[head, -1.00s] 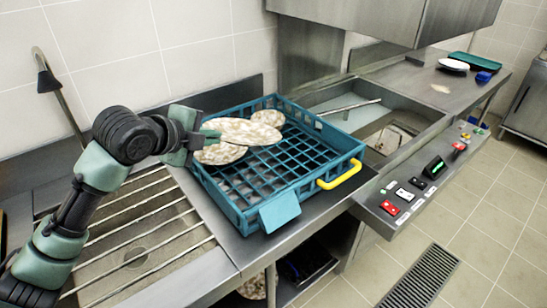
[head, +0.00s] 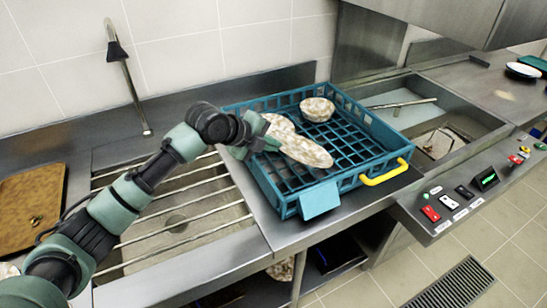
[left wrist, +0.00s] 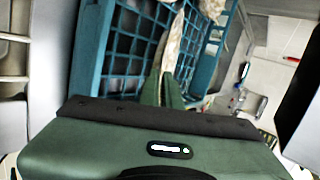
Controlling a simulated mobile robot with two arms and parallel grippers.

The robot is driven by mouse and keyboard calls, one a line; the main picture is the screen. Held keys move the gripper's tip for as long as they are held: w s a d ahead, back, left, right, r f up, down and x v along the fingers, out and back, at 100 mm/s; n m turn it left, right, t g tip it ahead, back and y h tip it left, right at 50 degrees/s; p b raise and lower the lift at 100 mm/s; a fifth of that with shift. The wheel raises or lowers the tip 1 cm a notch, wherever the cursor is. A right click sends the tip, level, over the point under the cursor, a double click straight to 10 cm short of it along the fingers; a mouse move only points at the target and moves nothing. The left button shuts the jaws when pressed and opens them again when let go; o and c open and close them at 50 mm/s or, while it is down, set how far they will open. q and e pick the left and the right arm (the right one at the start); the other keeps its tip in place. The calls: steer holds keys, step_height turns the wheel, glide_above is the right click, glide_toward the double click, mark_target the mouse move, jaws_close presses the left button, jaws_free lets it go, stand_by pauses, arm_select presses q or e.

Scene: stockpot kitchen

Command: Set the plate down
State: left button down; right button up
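My left gripper (head: 264,141) is shut on the rim of a white-and-brown speckled plate (head: 306,152). The plate is tilted over the teal rack (head: 345,184); I cannot tell whether it touches the grid. The left wrist view shows the plate (left wrist: 173,42) edge-on between my gripper's fingers (left wrist: 165,90), with the rack's grid (left wrist: 125,60) beyond. A second speckled plate (head: 278,123) is in the rack behind the held one, partly hidden. My right gripper is not in view.
A speckled bowl (head: 317,108) sits in the rack's back part. The rack's right and front cells look empty. A barred sink (head: 180,222) lies to the left, beside a brown tray (head: 30,208).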

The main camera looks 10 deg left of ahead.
arm_select(q)
step_height(320, 180, down, 6)
steer(key=shift+r+p, duration=0.1)
steer(key=shift+p, duration=0.4)
steer(key=c, duration=1.6)
jaws_free()
steer(key=shift+c, duration=0.2)
steer(key=b+v, duration=0.2)
steer(key=v, duration=1)
